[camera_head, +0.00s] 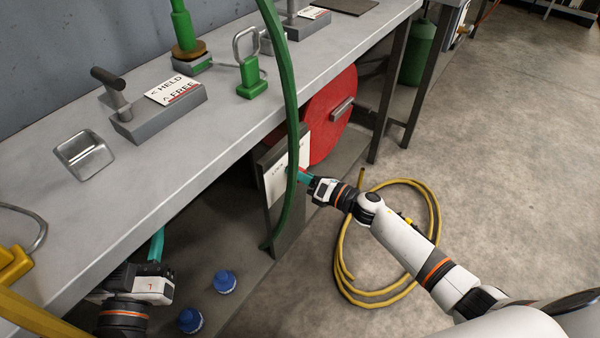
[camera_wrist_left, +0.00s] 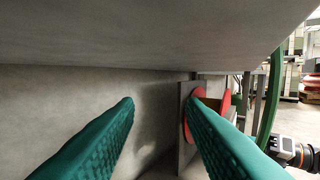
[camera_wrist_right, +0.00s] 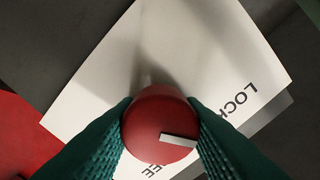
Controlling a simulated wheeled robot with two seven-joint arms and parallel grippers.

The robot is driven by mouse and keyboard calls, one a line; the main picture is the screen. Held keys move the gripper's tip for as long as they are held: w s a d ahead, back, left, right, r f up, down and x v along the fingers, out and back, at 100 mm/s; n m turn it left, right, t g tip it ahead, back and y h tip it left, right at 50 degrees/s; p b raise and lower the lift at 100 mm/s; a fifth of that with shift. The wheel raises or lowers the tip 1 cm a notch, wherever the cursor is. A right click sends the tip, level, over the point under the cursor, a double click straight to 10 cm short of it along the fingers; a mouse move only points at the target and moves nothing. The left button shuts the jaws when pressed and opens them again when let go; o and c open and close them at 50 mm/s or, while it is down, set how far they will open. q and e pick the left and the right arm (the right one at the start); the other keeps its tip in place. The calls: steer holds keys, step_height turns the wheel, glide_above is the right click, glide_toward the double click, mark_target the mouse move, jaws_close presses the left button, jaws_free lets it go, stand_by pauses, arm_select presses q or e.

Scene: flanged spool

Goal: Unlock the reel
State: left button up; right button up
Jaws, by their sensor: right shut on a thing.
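The red reel (camera_head: 322,130) stands under the bench, with a grey bar across its face. In front of it is a panel with a white placard (camera_head: 274,182). In the right wrist view the placard (camera_wrist_right: 200,45) reads "LOCK", with a partly hidden word ending in "EE". My right gripper (camera_head: 303,174) is shut on a red round knob (camera_wrist_right: 152,122) in front of the placard. The knob's white mark points to the lower right in that view. My left gripper (camera_head: 156,245) is open and empty under the bench, apart from the reel (camera_wrist_left: 197,115).
A green hose (camera_head: 292,120) hangs down in front of the bench (camera_head: 230,120), close to my right gripper. A yellow hose (camera_head: 345,265) lies coiled on the floor. Two blue-capped objects (camera_head: 224,281) stand near my left gripper. A "HELD/FREE" lever block (camera_head: 160,117) is on the bench.

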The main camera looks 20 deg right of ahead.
steer(key=m+p, duration=0.2)
steer(key=m, duration=0.4)
steer(key=shift+r+p, duration=0.1)
steer(key=shift+p, duration=0.3)
steer(key=m+p, duration=0.2)
steer(key=m, duration=0.4)
arm_select(q)
steer(key=s+a+f+g+y, duration=0.2)
steer(key=s+a+f+g, duration=0.1)
steer(key=s+f+g, duration=0.4)
steer(key=s+a+f+g+y, duration=0.2)
steer(key=s+a+f+g, duration=0.1)
steer(key=s+f+g, duration=0.4)
steer(key=shift+s+a+f+n+g+p, duration=0.15)
steer(key=shift+s+f+n+g+p, duration=0.1)
steer(key=shift+f+n+g+p, duration=0.2)
arm_select(e)
steer(key=shift+f+m, duration=0.2)
steer(key=shift+m, duration=0.4)
steer(key=o, duration=1)
steer(key=shift+s+d, duration=0.1)
arm_select(q)
steer(key=shift+p+v, duration=0.95)
arm_select(e)
steer(key=v, duration=1.1)
steer(key=shift+s+d, duration=0.3)
